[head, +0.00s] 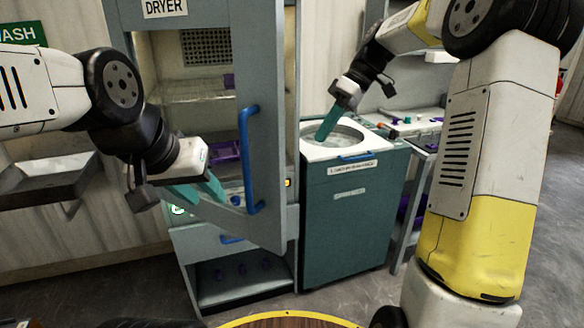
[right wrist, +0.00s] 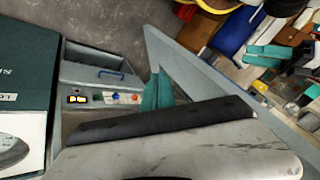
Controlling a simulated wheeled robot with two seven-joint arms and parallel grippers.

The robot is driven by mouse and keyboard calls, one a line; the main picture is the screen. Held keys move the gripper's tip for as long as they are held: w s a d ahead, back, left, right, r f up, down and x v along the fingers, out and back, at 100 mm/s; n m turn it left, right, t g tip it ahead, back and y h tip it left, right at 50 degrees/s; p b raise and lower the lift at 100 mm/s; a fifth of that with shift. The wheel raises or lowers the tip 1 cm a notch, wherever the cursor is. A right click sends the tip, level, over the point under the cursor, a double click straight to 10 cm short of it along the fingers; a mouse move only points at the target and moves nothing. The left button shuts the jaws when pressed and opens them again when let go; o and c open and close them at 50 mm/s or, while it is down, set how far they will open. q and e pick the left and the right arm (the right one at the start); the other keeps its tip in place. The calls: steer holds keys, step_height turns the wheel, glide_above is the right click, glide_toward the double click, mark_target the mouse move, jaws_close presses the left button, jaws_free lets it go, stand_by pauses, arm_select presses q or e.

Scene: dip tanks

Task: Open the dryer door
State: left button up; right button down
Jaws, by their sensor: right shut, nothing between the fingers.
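The dryer (head: 118,12) is the tall grey-blue cabinet at left centre in the head view. Its windowed dryer door (head: 265,215) stands ajar, its right edge swung outward. The door's blue vertical handle (head: 245,160) is on that edge, with no gripper on it. In the right wrist view, the door (right wrist: 188,72) juts out as a slanted panel. My left gripper (head: 211,200) is open and empty, left of the handle before the door's lower part; it also shows in the right wrist view (right wrist: 265,45). My right gripper (head: 322,136) is shut and empty, appearing over the spinner lid.
The teal spinner (head: 345,220) stands right of the dryer. A bench with small parts (head: 412,125) is behind it. A metal basin (head: 45,185) is on the left wall. Purple trays sit inside the dryer. Floor before the dryer and spinner is clear.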

steer(key=s+a+f, duration=0.4)
steer(key=a+f, duration=0.3)
steer(key=f, duration=0.1)
steer(key=shift+s+a+f+n+y, duration=0.2)
steer(key=shift+a+n+y, duration=0.1)
steer(key=shift+a+n, duration=0.1)
